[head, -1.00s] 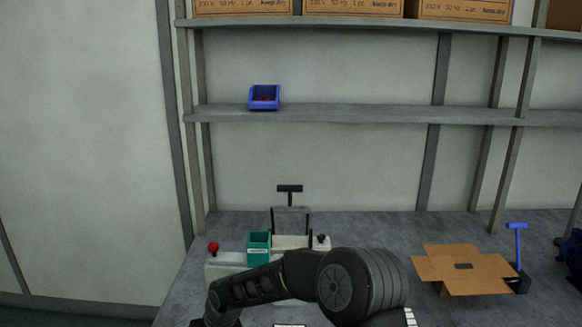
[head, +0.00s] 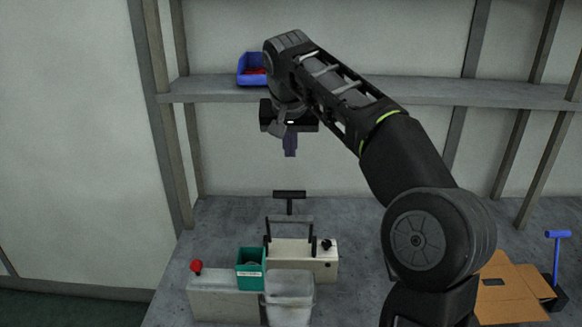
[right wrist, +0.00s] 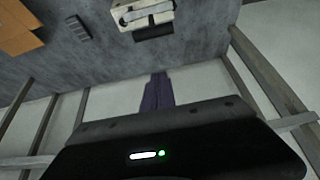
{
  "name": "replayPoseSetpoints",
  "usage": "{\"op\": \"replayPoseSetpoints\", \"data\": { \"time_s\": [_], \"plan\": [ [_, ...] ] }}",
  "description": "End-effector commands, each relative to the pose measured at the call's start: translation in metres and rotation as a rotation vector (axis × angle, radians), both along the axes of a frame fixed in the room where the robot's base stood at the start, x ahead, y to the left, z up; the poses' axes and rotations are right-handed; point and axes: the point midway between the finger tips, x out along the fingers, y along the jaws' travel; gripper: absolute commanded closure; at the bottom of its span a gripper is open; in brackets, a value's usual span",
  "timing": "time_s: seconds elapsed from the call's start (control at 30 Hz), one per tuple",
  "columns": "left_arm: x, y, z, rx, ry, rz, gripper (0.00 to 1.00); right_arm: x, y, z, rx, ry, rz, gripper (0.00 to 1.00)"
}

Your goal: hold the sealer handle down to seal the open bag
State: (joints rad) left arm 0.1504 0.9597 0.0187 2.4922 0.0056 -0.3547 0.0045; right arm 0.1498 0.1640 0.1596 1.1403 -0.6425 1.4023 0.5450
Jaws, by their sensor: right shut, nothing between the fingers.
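The sealer (head: 318,266) is a cream box on the bench with a raised frame and a black T-shaped handle (head: 289,195) standing up at its back. In the right wrist view the sealer (right wrist: 136,14) shows at the top edge, with its dark handle (right wrist: 154,32). A pale translucent bag (head: 289,292) stands in front of the sealer; whether its top is open I cannot tell. My right gripper (head: 290,152) points down, shut and empty, in the air above the handle and apart from it. Its fingers (right wrist: 156,92) also show in the right wrist view. My left gripper is out of view.
A teal bin (head: 251,270) and a grey-white box with a red knob (head: 196,267) stand left of the sealer. A blue bin (head: 250,70) sits on the shelf (head: 210,90) near my right wrist. An open carton (head: 508,290) and a blue-handled tool (head: 558,250) are at right.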

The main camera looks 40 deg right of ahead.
Motion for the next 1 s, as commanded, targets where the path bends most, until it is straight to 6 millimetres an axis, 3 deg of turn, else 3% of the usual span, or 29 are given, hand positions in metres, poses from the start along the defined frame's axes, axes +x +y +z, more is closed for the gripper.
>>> {"op": "replayPoseSetpoints", "data": {
  "time_s": [0.37, 0.57, 1.0],
  "plan": [
    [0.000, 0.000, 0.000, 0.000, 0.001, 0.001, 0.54, 0.000, -0.001, -0.001, 0.000, 0.002, -0.002, 1.00],
    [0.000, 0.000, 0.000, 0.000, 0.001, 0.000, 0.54, 0.004, -0.004, -0.011, -0.001, 0.003, -0.002, 1.00],
    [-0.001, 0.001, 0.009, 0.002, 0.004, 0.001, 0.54, 0.034, -0.027, -0.082, 0.001, 0.007, -0.003, 1.00]
  ]
}}
